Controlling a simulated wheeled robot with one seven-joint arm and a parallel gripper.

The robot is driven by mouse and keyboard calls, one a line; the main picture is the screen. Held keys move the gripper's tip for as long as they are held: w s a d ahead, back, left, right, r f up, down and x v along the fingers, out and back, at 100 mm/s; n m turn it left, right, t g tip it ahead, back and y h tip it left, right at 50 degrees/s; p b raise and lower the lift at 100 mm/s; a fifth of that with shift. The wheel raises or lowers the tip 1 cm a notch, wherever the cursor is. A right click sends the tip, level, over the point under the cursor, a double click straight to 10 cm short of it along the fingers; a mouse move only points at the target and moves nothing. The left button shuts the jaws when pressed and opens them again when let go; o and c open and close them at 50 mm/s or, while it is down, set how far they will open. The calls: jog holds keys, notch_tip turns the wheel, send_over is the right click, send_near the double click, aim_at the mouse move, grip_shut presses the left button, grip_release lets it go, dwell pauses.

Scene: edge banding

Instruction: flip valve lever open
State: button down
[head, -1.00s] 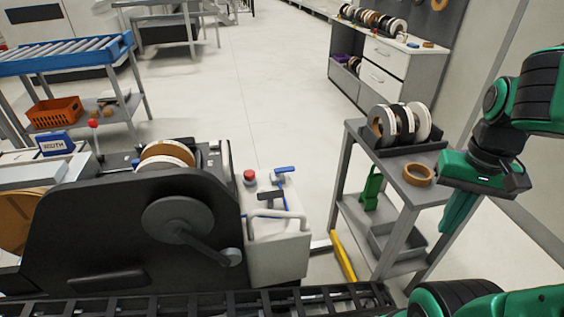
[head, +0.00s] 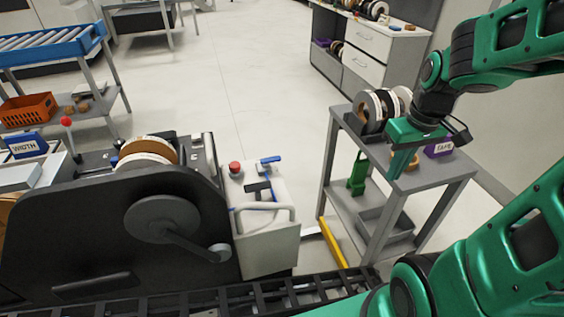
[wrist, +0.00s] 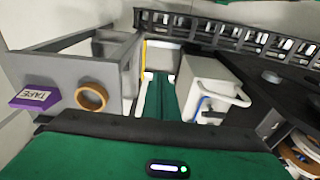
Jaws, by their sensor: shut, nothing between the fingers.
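The blue valve lever (head: 271,160) is on top of the white box (head: 266,247) at the right end of the black machine (head: 100,240). It lies roughly level, behind a dark T-shaped handle (head: 258,188). In the wrist view, blue parts (wrist: 201,103) show on the white box, right of the fingers; I cannot tell which part is the lever. My gripper (head: 393,174) is shut and empty, fingers pointing down. It appears over the grey cart, well right of the lever and apart from it.
A red button (head: 235,168) and a white looped handle (head: 265,208) are near the lever. The grey cart (head: 430,176) carries tape rolls (head: 382,106) and a purple TAPE box (head: 438,149). A yellow bar (head: 333,243) lies between cart and machine. Floor behind the white box is clear.

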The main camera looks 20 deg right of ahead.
jog(key=w+a+f+n+t+y, duration=0.1)
jog(key=w+a+f+n, duration=0.3)
jog(key=w, duration=0.6)
jog(key=w+a+f+n+t+y, duration=0.1)
jog(key=w+a+f+n+t, duration=0.1)
jog(key=w+a+f+n, duration=0.2)
jog(key=w+a+f+n+t+y, duration=0.1)
jog(key=w+a+f+n, duration=0.4)
jog(key=w, duration=1.1)
notch_tip(320, 180, down, 4)
jog(key=n+y, duration=0.1)
jog(key=n, duration=0.2)
jog(key=shift+f+n+t, duration=0.2)
jog(key=shift+n+t, duration=0.1)
jog(key=shift+n, duration=0.1)
jog(key=x, duration=1)
jog(key=shift+a+f, duration=0.2)
jog(key=shift+w+d+r, duration=0.1)
jog(key=shift+w, duration=0.85)
jog(key=shift+w+d+r, duration=0.1)
jog(key=shift+w, duration=0.85)
jog(key=shift+a, duration=0.2)
